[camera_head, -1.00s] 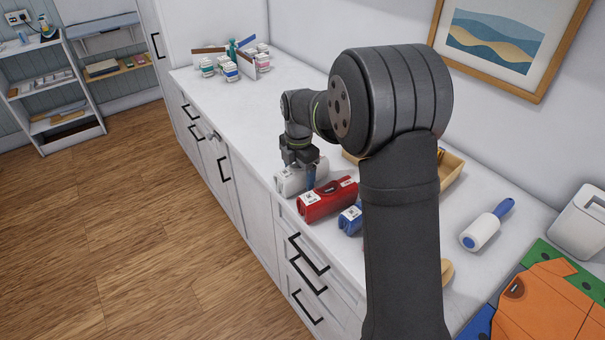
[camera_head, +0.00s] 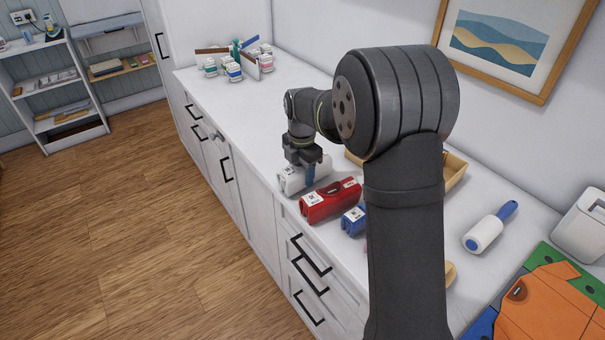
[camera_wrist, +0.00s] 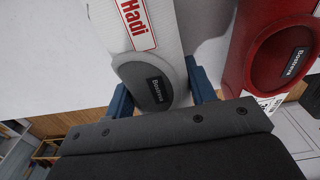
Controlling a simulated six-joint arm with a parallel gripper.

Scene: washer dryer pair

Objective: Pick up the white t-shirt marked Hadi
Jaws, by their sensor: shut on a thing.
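The white t-shirt, rolled up, bears a red-edged label reading Hadi (camera_wrist: 138,22) and a dark tag reading Boutros or similar in the wrist view. It also shows as a white roll (camera_head: 292,181) on the counter in the head view. My gripper (camera_wrist: 163,95) is shut on it, with one blue finger on each side of the roll. It also shows in the head view (camera_head: 309,172), over the roll. The roll lies on or very close to the counter; I cannot tell whether it is clear of it.
A red roll (camera_head: 328,203) lies just right of the white one, with a blue roll (camera_head: 353,220) beyond. A lint roller (camera_head: 484,233), a wooden tray (camera_head: 455,168) and small bottles (camera_head: 233,72) are on the counter (camera_head: 262,115). The counter left of the roll is clear.

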